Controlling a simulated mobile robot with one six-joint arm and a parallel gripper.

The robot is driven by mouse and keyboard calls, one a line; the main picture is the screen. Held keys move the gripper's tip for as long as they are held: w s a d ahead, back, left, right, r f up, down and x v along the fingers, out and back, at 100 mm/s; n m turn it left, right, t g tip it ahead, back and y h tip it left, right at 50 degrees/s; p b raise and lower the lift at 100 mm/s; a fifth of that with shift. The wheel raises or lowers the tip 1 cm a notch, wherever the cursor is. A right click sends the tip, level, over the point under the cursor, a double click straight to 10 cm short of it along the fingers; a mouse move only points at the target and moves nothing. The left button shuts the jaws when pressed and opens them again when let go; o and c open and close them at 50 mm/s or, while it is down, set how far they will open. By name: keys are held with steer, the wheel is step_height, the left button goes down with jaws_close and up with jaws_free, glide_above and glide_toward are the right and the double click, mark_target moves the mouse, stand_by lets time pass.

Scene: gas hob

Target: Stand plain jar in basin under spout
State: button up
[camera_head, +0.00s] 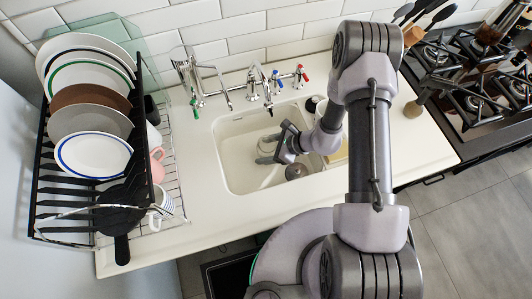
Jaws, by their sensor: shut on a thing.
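The white basin (232,165) is sunk into the pale counter in the middle of the view. The plain jar (265,146) looks like a small pale, greyish vessel inside the basin's outline. My gripper (266,149) reaches in from the right and is shut on the jar, whose far side is partly hidden by the fingers. The curved metal spout (256,84) rises at the basin's back edge, behind the jar. I cannot tell whether the jar touches the basin floor.
A dark round thing (296,171) lies in the basin near my gripper. Red and blue tap handles (300,75) stand behind. Another metal tap (190,76) is at left. A full dish rack (95,150) fills the left counter; a gas hob (470,75) is at right.

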step_height(320, 180, down, 2)
steer(key=shift+f+b, duration=0.2)
steer(key=shift+b, duration=0.2)
steer(key=o, duration=1.8)
steer(key=shift+r+p, duration=0.4)
steer(key=shift+p, duration=0.05)
steer(key=p+v, duration=0.3)
steer(key=v, duration=0.8)
steer(key=shift+d+r+p, duration=0.2)
steer(key=shift+d+p, duration=0.15)
